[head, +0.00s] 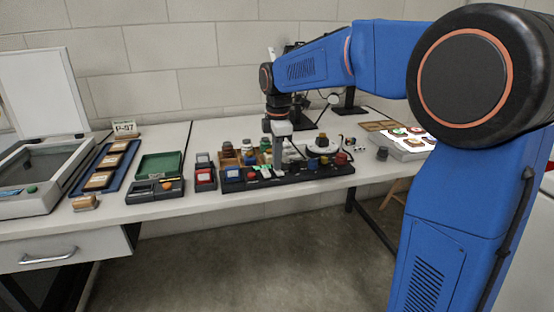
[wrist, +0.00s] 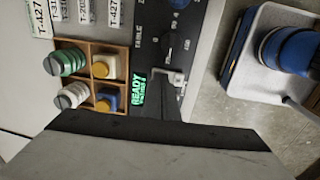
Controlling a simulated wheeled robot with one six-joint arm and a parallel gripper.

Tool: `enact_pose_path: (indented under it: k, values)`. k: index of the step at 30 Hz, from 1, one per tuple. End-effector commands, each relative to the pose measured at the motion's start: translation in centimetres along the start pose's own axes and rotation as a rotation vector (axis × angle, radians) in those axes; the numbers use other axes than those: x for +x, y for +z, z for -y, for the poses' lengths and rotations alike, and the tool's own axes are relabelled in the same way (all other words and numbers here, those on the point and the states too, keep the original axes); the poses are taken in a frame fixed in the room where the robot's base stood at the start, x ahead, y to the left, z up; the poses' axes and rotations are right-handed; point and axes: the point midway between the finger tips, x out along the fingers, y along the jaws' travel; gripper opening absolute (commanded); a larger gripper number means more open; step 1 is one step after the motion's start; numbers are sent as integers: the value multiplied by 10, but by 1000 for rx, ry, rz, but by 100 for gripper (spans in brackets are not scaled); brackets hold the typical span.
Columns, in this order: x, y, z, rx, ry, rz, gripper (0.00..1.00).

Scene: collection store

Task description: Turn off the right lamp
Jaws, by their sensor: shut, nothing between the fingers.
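A lamp-like fixture with a pale round head (head: 333,99) and a dark stand stands at the back of the table, right of my forearm; I cannot tell whether it is lit. Another dark upright fixture (head: 295,48) is partly hidden behind my arm. My gripper (head: 284,160) points down, shut and empty, at the black control console (head: 300,177) with coloured buttons.
A wooden rack (wrist: 88,44) of small bottles sits left of the console face. A green-lined box (head: 160,165), a blue tray (head: 110,163) and a scanner-like case (head: 40,175) lie at left. A bright light panel (head: 405,150) is at right.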

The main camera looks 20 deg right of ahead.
Motion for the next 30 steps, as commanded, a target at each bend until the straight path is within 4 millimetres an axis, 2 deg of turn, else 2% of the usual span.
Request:
enact_pose_path:
  k: [8,18,30]
  values:
    - [0,0,3,-1,0,0,0]
    - [-4,0,15,-1,1,0,0]
    - [-7,-1,16,-1,1,0,0]
